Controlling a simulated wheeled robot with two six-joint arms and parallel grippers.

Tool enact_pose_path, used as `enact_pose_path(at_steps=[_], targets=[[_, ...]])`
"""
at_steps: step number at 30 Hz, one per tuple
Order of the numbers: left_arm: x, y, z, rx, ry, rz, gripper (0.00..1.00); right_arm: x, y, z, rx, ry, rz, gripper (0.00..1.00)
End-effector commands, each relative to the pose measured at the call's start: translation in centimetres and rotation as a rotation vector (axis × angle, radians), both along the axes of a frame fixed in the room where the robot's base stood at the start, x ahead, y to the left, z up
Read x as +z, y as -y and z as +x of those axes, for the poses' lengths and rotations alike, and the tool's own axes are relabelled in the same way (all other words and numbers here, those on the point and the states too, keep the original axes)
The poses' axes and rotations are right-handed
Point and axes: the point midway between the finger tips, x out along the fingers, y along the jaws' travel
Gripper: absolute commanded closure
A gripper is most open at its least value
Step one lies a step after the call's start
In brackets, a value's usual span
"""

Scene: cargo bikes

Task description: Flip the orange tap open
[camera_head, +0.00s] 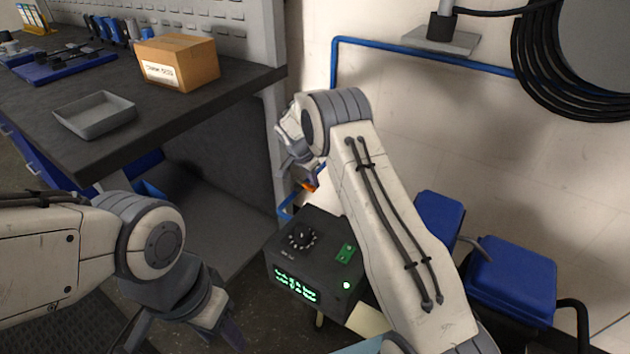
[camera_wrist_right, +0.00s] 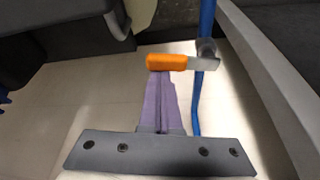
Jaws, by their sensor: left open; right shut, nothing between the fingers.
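The orange tap (camera_wrist_right: 167,62) shows in the right wrist view as a short orange lever on a grey metal stem. It points left, crosswise to a blue pipe (camera_wrist_right: 195,108). My right gripper (camera_wrist_right: 160,76) is shut and empty, its purple fingertips at or just below the lever; I cannot tell whether they touch it. In the head view only a bit of the orange tap (camera_head: 309,187) shows, mostly hidden by my right gripper (camera_head: 304,178). My left gripper (camera_head: 185,340) is open and empty at the bottom left, far from the tap.
A dark box with a dial and green display (camera_head: 310,272) stands below the right arm. A workbench (camera_head: 185,112) with a cardboard box (camera_head: 178,62) and grey tray (camera_head: 96,114) is at the left. A blue chair (camera_head: 511,280) is at the right.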

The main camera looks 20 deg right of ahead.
Motion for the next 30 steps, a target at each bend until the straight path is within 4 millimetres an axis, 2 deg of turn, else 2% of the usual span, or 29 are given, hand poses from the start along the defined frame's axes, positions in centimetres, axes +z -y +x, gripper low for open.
enact_pose_path(at_steps=[10, 27, 30], targets=[[-0.4, 0.0, 0.0, 0.000, 0.000, 0.000, 0.50, -0.1, -1.7, -1.0, -0.313, -0.001, 0.000, 1.00], [0.9, 0.0, 0.0, 0.000, 0.000, 0.000, 0.50, 0.0, -4.8, -1.5, -0.856, 0.000, 0.001, 1.00], [1.0, 0.0, 0.0, 0.000, 0.000, 0.000, 0.50, 0.0, -5.4, -1.5, -0.859, 0.000, 0.001, 1.00]])
